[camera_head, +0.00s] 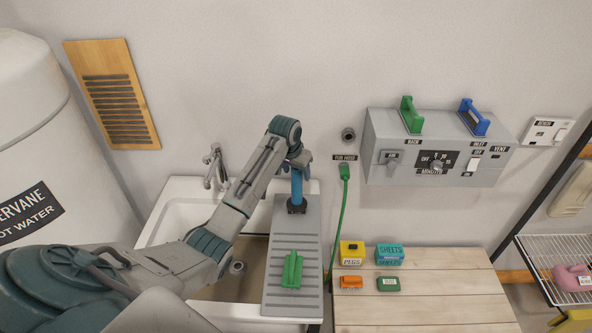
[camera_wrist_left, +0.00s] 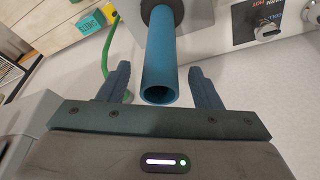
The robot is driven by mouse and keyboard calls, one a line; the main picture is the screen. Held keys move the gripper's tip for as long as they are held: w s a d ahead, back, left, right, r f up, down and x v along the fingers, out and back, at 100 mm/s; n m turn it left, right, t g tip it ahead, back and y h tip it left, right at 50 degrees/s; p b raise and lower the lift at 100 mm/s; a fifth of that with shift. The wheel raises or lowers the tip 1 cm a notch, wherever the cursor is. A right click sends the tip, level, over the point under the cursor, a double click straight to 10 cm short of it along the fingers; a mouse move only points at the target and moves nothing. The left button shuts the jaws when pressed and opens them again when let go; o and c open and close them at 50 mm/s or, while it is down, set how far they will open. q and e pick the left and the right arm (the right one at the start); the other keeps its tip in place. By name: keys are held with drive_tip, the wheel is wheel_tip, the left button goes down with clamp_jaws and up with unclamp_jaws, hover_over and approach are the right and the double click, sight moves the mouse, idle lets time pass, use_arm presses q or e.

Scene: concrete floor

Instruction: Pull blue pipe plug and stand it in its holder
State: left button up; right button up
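The blue pipe plug (camera_head: 297,187) is a blue tube standing upright in a black collar (camera_head: 297,206) at the back of the grey ribbed drainboard (camera_head: 305,240). In the left wrist view the tube (camera_wrist_left: 161,60) points its hollow end at the camera, and its far end sits in the dark ring (camera_wrist_left: 160,9). My left gripper (camera_head: 299,160) is at the top of the tube. Its fingers (camera_wrist_left: 158,90) are spread on both sides, with gaps to the tube. My right gripper is not in view.
A green handle (camera_head: 292,270) lies on the drainboard beside the white sink (camera_head: 170,205). A green hose (camera_head: 342,205) hangs below a round wall port (camera_head: 348,134). A grey control box (camera_head: 440,150) is right. Small packs, including a yellow one (camera_head: 351,252), stand on the wooden bench (camera_head: 430,290).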

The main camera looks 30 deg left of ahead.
use_arm(q)
drive_tip(key=shift+r, duration=0.1)
drive_tip(key=shift+s+r+b, duration=0.1)
drive_tip(key=shift+r+b, duration=0.15)
drive_tip(key=shift+b, duration=0.05)
drive_tip(key=b+v, duration=0.3)
drive_tip(key=v, duration=0.7)
idle(0.4)
